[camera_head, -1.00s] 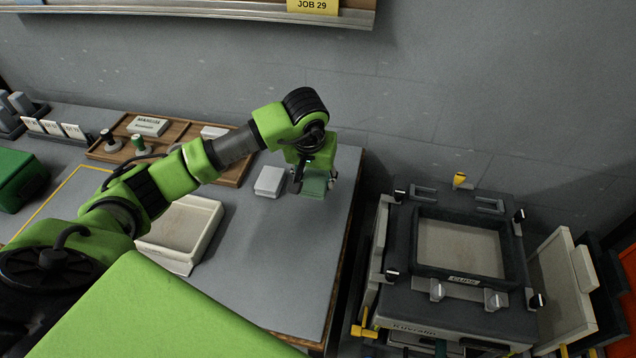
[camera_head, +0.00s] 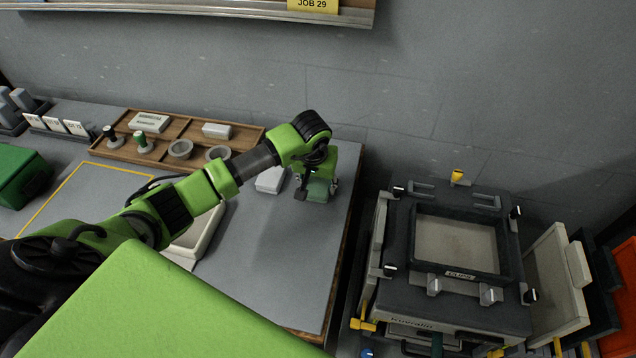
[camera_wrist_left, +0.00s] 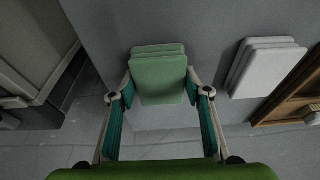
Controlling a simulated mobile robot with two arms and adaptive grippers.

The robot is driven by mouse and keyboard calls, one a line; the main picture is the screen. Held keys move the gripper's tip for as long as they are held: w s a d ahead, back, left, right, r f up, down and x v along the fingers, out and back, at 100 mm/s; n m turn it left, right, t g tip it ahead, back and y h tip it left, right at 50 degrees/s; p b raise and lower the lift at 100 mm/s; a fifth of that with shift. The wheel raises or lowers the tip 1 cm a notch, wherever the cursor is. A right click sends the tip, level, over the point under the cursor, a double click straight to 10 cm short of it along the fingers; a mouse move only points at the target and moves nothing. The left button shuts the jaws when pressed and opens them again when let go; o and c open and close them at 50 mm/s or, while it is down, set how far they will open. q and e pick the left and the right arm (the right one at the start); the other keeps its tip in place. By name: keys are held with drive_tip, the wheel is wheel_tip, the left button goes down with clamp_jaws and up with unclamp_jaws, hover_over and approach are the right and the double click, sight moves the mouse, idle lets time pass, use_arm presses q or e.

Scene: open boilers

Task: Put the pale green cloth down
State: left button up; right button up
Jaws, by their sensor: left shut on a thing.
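The pale green cloth (camera_head: 318,190) is a small folded pad at the right end of the grey workbench. My left gripper (camera_head: 317,187) points down at it and partly hides it in the head view. In the left wrist view the cloth (camera_wrist_left: 159,78) lies between the two fingertips of my left gripper (camera_wrist_left: 158,92), which is shut on its near part. I cannot tell whether the cloth touches the bench or hangs just above it. My right gripper is not in view.
A white folded cloth (camera_head: 270,180) lies just left of the green one. A wooden tray (camera_head: 181,133) with small items stands behind. A pale tray (camera_head: 205,236) is partly hidden by my arm. The bench's right edge is close; a dark framed machine (camera_head: 405,260) stands beyond a gap.

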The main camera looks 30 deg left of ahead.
use_arm(q)
drive_tip(key=o, duration=1.1)
drive_tip(key=shift+c, duration=0.2)
drive_tip(key=shift+r+p, duration=0.3)
drive_tip(key=shift+p, duration=0.1)
drive_tip(key=shift+r, duration=0.35)
drive_tip(key=b+v, duration=0.2)
drive_tip(key=v, duration=0.9)
drive_tip(key=shift+s, duration=0.2)
